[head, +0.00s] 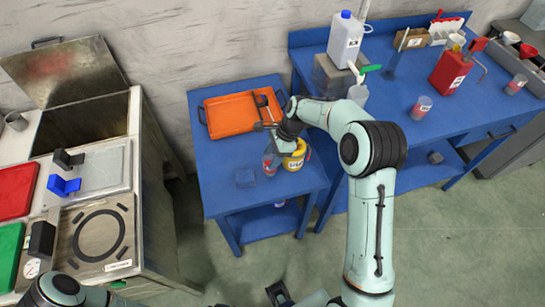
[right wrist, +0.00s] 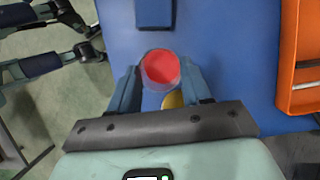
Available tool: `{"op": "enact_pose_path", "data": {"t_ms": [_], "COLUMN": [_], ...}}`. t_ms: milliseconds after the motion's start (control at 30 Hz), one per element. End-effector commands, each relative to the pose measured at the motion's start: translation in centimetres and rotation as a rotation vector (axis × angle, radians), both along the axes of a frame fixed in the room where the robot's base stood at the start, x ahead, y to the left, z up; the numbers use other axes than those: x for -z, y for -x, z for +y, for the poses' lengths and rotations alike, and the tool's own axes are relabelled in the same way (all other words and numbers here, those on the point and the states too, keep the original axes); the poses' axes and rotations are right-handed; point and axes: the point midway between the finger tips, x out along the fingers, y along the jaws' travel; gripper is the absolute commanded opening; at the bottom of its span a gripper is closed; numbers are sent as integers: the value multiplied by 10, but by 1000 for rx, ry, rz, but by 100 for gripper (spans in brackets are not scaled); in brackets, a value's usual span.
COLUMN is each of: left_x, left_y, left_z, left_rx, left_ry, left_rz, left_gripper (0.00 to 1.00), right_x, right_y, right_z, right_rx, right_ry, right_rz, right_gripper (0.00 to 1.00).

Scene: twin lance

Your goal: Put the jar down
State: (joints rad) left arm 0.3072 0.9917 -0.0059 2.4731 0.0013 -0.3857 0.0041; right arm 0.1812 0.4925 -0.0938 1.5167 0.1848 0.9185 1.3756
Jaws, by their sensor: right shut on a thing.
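The jar (head: 270,163) is clear with red contents and stands upright at the front of the small blue table (head: 222,178). My right gripper (head: 277,150) is shut on it from above. In the right wrist view the jar's round red top (right wrist: 160,68) sits between the two fingers. I cannot tell whether its base touches the table. My left gripper (right wrist: 80,32) shows at the upper left of the right wrist view, apart from the table, with its fingers spread and empty.
A yellow container (head: 296,158) stands close beside the jar. The table's front left is clear. A larger blue bench (head: 440,120) with bottles stands at right.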

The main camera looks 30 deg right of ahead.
Motion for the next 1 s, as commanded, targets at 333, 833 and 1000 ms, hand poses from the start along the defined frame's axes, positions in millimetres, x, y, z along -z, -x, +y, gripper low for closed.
{"op": "enact_pose_path", "data": {"t_ms": [333, 833, 1000], "left_x": [1, 1, -1], "left_y": [0, 0, 0], "left_z": [0, 0, 0], "left_rx": [0, 0, 0], "left_ry": [0, 0, 0], "left_rz": [0, 1, 0], "left_gripper": [98, 98, 98], "right_x": [9, 10, -6], "right_y": [0, 0, 0], "right_z": [0, 0, -6], "right_rx": [1, 0, 2], "right_ry": [0, 0, 1], "right_rz": [-1, -1, -4], "right_gripper": [0, 74, 74]}}
